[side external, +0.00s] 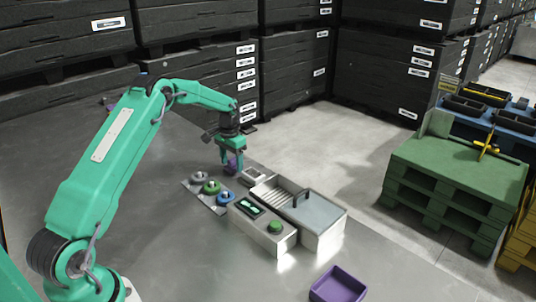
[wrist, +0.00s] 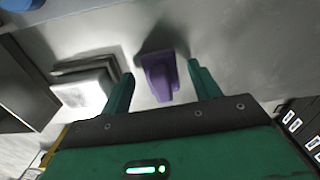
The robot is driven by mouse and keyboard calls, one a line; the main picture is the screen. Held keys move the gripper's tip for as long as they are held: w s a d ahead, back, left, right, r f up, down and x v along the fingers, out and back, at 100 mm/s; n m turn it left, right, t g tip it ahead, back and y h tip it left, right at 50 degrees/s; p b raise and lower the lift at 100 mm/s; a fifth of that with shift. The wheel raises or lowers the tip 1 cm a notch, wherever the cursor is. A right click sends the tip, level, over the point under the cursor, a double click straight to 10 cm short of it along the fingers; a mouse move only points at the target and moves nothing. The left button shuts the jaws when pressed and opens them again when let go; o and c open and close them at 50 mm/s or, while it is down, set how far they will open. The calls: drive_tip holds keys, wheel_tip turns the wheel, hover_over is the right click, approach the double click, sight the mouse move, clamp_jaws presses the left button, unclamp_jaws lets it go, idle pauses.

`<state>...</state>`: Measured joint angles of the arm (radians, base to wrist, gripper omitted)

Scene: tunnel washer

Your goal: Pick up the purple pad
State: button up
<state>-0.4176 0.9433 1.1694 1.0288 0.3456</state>
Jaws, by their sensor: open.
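The purple pad (wrist: 158,75) shows in the wrist view between the two green fingers of my gripper (wrist: 162,88). The fingers are open, with a visible gap on each side of the pad. In the side view the pad (side external: 231,168) is a small purple shape at the fingertips of my gripper (side external: 231,162), partly hidden by the fingers. My gripper points down over the grey table.
A plate with several round pieces (side external: 211,187) lies left of my gripper. A pale machine (side external: 300,215) with a green button (side external: 275,227) stands to the right. A purple tray (side external: 338,286) sits at the front. Black crates (side external: 290,60) stand behind the table.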

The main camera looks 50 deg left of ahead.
sight(234, 167)
drive_tip(key=c, duration=1.1)
drive_tip(key=shift+r, duration=0.15)
drive_tip(key=shift+r, duration=0.65)
drive_tip(key=r, duration=0.1)
drive_tip(key=d+r, duration=0.1)
drive_tip(key=r, duration=0.1)
drive_tip(key=shift+s+d+r, duration=0.25)
drive_tip(key=shift+d+r, duration=0.8)
drive_tip(key=shift+d, duration=0.7)
drive_tip(key=shift+s+d+r, duration=0.2)
drive_tip(key=shift+d+r, duration=0.9)
drive_tip(key=shift+d, duration=0.7)
drive_tip(key=shift+s+d+r, duration=0.25)
drive_tip(key=shift+d+r, duration=0.8)
drive_tip(key=shift+d, duration=0.7)
